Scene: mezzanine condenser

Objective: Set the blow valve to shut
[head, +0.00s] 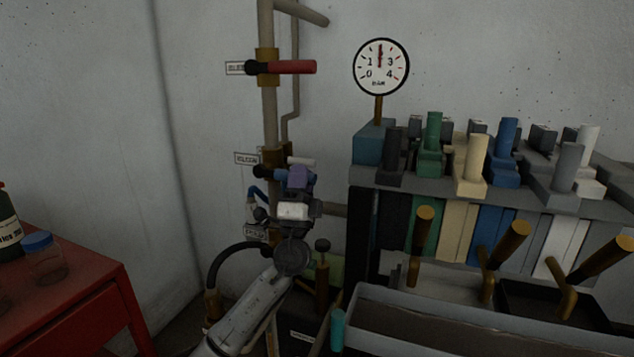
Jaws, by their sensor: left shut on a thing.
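A vertical pipe (269,110) stands against the wall and carries small labelled valves. The upper valve has a red lever (292,67) that points right, across the pipe. Lower down is a second valve with a dark hub (262,171) beside a label (246,158). My left gripper (300,170) is at this lower valve, shut on what looks like its handle. The gripper hides most of that handle, so its angle is hard to tell. The labels are too small to read surely, so I cannot tell which valve is the blow valve. My right gripper is not in view.
A round gauge (381,67) stands right of the pipe, its needle near upright. A rack of coloured blocks (470,180) and brown-handled levers (423,230) fill the right. A grey trough (450,310) is in front. A red cabinet (75,285) with a blue-lidded jar (45,259) stands left.

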